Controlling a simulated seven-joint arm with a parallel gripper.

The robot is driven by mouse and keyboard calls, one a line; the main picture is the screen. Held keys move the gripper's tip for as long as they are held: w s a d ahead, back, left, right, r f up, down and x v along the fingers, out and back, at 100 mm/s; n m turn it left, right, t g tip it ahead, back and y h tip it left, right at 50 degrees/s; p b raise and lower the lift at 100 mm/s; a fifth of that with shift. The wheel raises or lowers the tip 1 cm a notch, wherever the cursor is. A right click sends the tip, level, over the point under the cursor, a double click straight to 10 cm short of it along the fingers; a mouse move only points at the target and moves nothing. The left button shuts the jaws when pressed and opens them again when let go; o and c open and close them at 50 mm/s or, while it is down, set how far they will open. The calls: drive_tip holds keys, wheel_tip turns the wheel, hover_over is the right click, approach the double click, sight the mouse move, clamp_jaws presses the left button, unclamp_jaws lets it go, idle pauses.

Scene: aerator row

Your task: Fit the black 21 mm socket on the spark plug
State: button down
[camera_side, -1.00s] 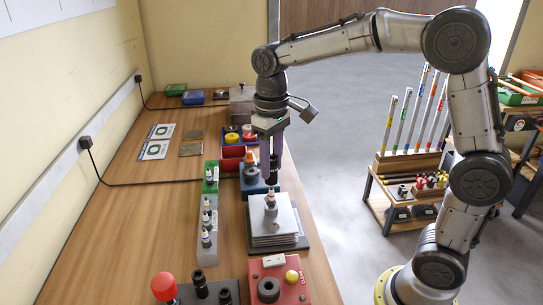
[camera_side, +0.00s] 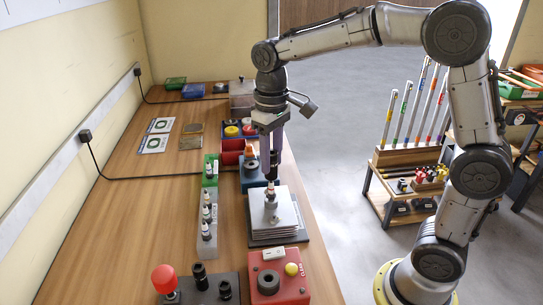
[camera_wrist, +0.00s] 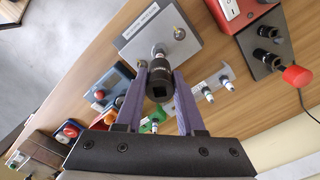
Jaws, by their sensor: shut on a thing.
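My gripper (camera_wrist: 161,79) is shut on the black socket (camera_wrist: 160,86), which sits between its two purple fingers with its square drive hole toward the wrist camera. The socket (camera_side: 274,163) hangs upright in the side view. The spark plug (camera_side: 270,200) stands upright on a stack of grey plates (camera_side: 285,222). The socket is just above the plug and looks close to in line with it. The side view does not settle whether they touch. In the wrist view the plug's pale tip (camera_wrist: 159,49) shows beyond the socket, the rest hidden.
A clear rack (camera_side: 207,240) with several plugs stands left of the plates. A blue block (camera_side: 250,180) is behind them. A red box (camera_side: 280,283) and a dark base (camera_side: 213,292) with black sockets are in front.

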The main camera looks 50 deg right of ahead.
sight(271, 179)
drive_tip(key=shift+f, duration=0.4)
drive_tip(key=shift+f, duration=0.35)
drive_tip(key=shift+f, duration=0.65)
drive_tip(key=shift+f, duration=0.35)
drive_tip(key=shift+f, duration=1.25)
drive_tip(key=shift+c, duration=2.2)
unclamp_jaws()
drive_tip(key=shift+r, duration=3.55)
